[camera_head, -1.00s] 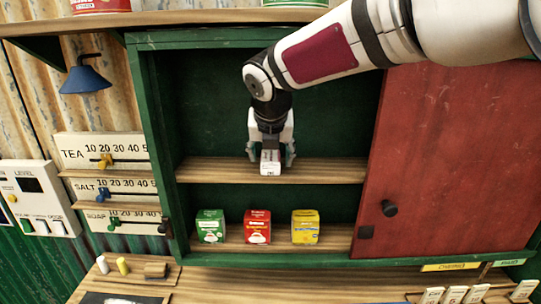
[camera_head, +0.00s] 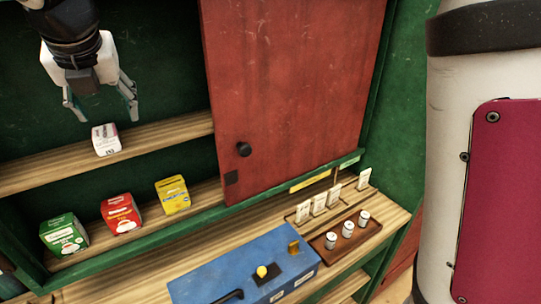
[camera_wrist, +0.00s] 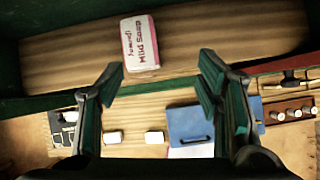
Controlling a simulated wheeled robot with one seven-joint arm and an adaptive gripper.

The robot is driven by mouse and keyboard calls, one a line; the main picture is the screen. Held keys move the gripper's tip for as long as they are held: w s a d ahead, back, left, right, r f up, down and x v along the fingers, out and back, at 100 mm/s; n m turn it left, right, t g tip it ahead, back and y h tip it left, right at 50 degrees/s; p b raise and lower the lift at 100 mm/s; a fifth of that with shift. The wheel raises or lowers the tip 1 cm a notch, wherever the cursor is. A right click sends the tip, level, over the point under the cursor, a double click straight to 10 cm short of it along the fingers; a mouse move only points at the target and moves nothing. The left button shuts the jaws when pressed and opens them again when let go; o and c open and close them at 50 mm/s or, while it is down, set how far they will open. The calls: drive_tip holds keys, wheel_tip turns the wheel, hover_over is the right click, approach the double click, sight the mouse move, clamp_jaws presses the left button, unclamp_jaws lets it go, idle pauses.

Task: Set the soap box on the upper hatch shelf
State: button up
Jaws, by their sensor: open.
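The soap box (camera_head: 106,139) is a small white carton with dark print. It stands on the upper hatch shelf (camera_head: 165,136), a wooden board in the green hatch. In the wrist view the soap box (camera_wrist: 140,44), with pink "Mild Soap" lettering, rests on the shelf board (camera_wrist: 230,42) beyond my fingertips. My gripper (camera_head: 101,110) is open and empty, with its fingers spread apart. In the wrist view my gripper (camera_wrist: 162,74) has clear space between its fingers, and the box lies ahead and slightly left, apart from them.
Green (camera_head: 64,234), red (camera_head: 121,213) and yellow (camera_head: 172,195) boxes stand on the lower shelf. A red sliding door (camera_head: 290,90) covers the hatch's right side. Below, the counter holds a blue case (camera_head: 240,268) and a tray of small white jars (camera_head: 346,230). The upper shelf beside the soap box is bare.

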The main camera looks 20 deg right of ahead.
drive_tip(key=s+d+m+h, duration=0.1)
drive_tip(key=s+d+m, duration=0.4)
drive_tip(key=d+m, duration=0.45)
drive_tip(key=s+d+m+h, duration=0.1)
drive_tip(key=s+d+m, duration=0.4)
drive_tip(key=d+m, duration=0.5)
drive_tip(key=s+d+f+m, duration=0.3)
drive_tip(key=s+d+m, duration=0.3)
drive_tip(key=s+m, duration=0.1)
drive_tip(key=s+d+f+m, duration=0.3)
drive_tip(key=s+d+m, duration=0.2)
drive_tip(key=m, duration=0.5)
drive_tip(key=shift+s+d+f+g+y, duration=0.3)
drive_tip(key=shift+s+d, duration=0.1)
drive_tip(key=shift+s, duration=0.85)
